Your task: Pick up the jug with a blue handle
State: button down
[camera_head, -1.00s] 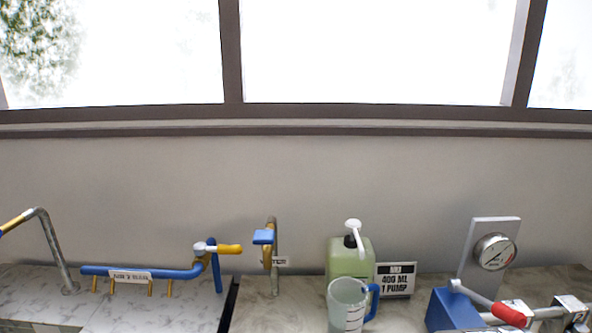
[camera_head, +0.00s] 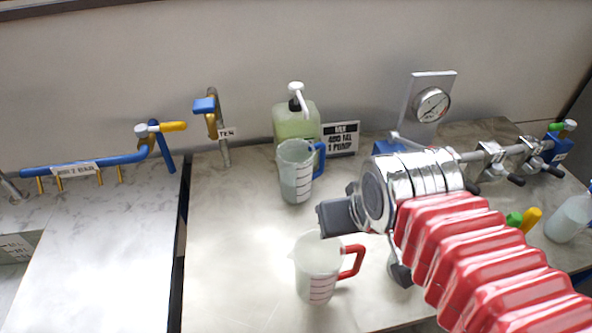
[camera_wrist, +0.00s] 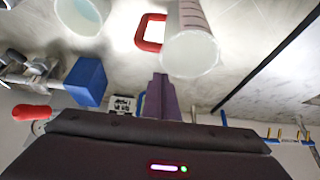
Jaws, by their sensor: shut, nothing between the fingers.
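The jug with a blue handle (camera_head: 296,175) stands upright on the counter in front of the green pump bottle, its handle on the right. My gripper (camera_head: 335,218) is shut and empty, in front of and to the right of this jug, apart from it. In the wrist view, the shut fingers (camera_wrist: 160,85) hide most of what lies behind them. A bit of blue shows beside them, but I cannot tell if it is the handle. A jug with a red handle (camera_head: 317,268) stands nearer, below my gripper; it also shows in the wrist view (camera_wrist: 190,50).
The green pump bottle (camera_head: 290,121) and a sign (camera_head: 341,140) stand behind. A gauge (camera_head: 432,105) and clamped pipe are at the right. Blue piping (camera_head: 85,167) runs along the left. The counter left of the jugs (camera_head: 225,240) is clear.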

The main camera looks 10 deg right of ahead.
aim_at(295, 158)
jog(key=k, duration=1.3)
jog(key=z, duration=0.5)
jog(key=i, duration=1)
